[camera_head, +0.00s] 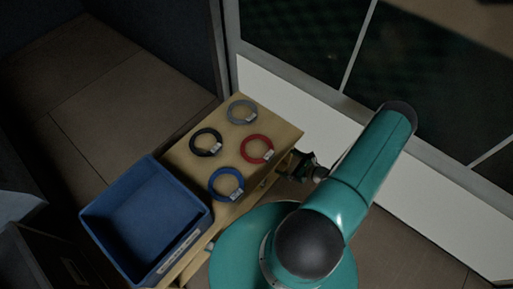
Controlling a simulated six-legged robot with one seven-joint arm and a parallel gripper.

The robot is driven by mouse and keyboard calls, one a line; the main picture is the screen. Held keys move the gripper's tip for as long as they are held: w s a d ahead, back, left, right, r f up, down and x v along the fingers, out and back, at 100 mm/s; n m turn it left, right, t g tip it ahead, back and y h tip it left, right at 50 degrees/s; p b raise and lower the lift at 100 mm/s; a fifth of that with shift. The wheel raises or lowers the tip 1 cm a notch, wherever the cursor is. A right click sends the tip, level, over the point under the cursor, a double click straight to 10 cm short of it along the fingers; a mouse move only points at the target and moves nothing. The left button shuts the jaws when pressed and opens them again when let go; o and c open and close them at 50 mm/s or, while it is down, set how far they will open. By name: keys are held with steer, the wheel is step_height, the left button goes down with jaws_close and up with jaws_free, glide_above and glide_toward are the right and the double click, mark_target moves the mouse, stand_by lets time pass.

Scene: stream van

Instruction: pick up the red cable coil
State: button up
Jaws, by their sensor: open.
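The red cable coil (246,141) lies flat on a light wooden table (180,158), at its right side, with a pale tag on its lower right edge. My gripper (290,163) is small and dark in this view, just right of and a little below the red coil, at the table's right edge. It is apart from the coil and holds nothing that I can see. My green arm hides part of the area at lower right. The gripper is open, though its fingertips are hard to make out.
A black coil (194,137), a grey coil (231,108) and a blue coil (213,190) lie around the red one. A blue bin (209,217) stands at the table's left end. A white panelled wall (290,100) runs close behind on the right.

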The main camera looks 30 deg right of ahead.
mark_target(272, 157)
steer(key=x, duration=0.8)
steer(key=shift+w+a+f, duration=0.2)
steer(key=shift+f, duration=0.05)
steer(key=c, duration=1.8)
